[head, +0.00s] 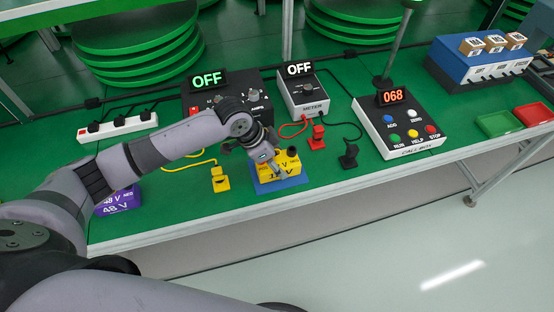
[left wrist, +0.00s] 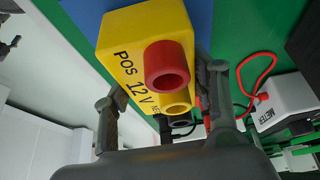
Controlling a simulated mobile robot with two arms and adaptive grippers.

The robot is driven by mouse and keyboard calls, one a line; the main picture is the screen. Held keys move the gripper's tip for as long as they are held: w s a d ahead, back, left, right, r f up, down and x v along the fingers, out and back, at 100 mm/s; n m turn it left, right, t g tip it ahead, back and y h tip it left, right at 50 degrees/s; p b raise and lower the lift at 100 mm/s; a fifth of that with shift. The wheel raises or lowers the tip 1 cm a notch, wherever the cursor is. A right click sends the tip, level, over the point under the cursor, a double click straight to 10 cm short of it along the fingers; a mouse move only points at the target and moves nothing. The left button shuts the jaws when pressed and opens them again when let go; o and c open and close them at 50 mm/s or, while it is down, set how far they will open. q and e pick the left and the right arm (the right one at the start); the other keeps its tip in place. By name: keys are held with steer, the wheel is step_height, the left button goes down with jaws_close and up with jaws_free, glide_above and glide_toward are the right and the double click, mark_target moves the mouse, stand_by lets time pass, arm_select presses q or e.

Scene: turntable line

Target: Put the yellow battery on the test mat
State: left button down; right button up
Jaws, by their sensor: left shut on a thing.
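The yellow battery (head: 290,165), marked 12 V, is at the blue test mat (head: 262,188) near the table's front edge. The mat shows around its left and front sides. My left gripper (head: 270,160) is shut on the battery from above. In the left wrist view the fingers (left wrist: 160,105) lie on both sides of the yellow battery (left wrist: 130,60), whose red terminal faces the camera. A strip of the blue mat (left wrist: 201,14) shows behind it. I cannot tell whether its underside touches the mat. My right gripper is not in view.
A yellow plug (head: 219,180) stands left of the mat. A red plug (head: 318,136) and a black plug (head: 349,156) stand to the right, with cables to the meter (head: 303,95). A purple 48 V battery (head: 120,201) is at left; a call box (head: 398,128) is at right.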

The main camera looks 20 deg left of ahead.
arm_select(q)
steer(key=c, duration=0.8)
jaws_free()
steer(key=shift+o, duration=1.1)
steer(key=shift+f, duration=0.1)
steer(key=shift+s+f, duration=0.1)
steer(key=v, duration=1.2)
